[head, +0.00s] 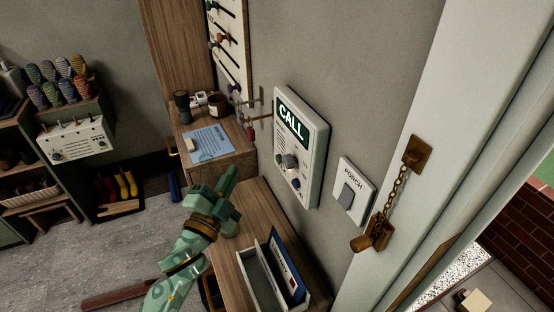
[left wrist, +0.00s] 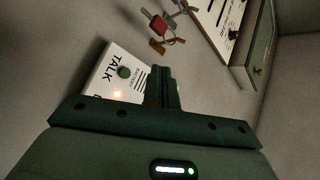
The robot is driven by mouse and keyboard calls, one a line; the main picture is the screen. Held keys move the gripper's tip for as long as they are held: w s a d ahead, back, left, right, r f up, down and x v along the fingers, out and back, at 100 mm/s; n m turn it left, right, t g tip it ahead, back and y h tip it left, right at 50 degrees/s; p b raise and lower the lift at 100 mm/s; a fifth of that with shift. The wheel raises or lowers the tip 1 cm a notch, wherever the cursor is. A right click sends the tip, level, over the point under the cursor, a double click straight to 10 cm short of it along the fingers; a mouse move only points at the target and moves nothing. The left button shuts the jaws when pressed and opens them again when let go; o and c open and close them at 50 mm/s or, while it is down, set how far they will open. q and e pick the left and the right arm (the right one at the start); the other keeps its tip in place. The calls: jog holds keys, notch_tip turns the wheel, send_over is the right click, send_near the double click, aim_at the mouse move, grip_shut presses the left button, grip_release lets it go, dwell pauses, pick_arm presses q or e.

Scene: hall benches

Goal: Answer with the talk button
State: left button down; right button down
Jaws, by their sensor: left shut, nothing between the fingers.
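The white intercom panel with a green CALL sign (head: 315,135) is fixed to the wall right of centre in the head view. Small controls sit on its lower face, too small to read there. My right gripper is not in view.
A PORCH switch (head: 350,191) and a brass door chain (head: 383,205) are right of the panel. Keys (left wrist: 162,28) hang on the wall. Below stands a wooden bench (head: 228,256) with an open box (head: 262,283). A blue sheet (head: 208,143) lies on the cabinet behind.

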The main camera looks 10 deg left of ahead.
aim_at(279, 159)
pick_arm(q)
jog(key=w+d+b, duration=0.2)
jog(key=w+d, duration=0.2)
jog(key=d, duration=0.2)
jog(key=shift+w+d, duration=0.1)
jog(key=shift+d, duration=0.05)
dwell(2.0)
jog(key=shift+w+d, duration=0.15)
jog(key=shift+d, duration=0.1)
jog(key=shift+w+d, duration=0.25)
jog(key=shift+d, duration=0.15)
dwell(0.8)
jog(key=shift+a, duration=0.15)
jog(key=shift+s+a+p, duration=0.4)
jog(key=shift+s+a, duration=0.1)
jog(key=shift+a, duration=0.1)
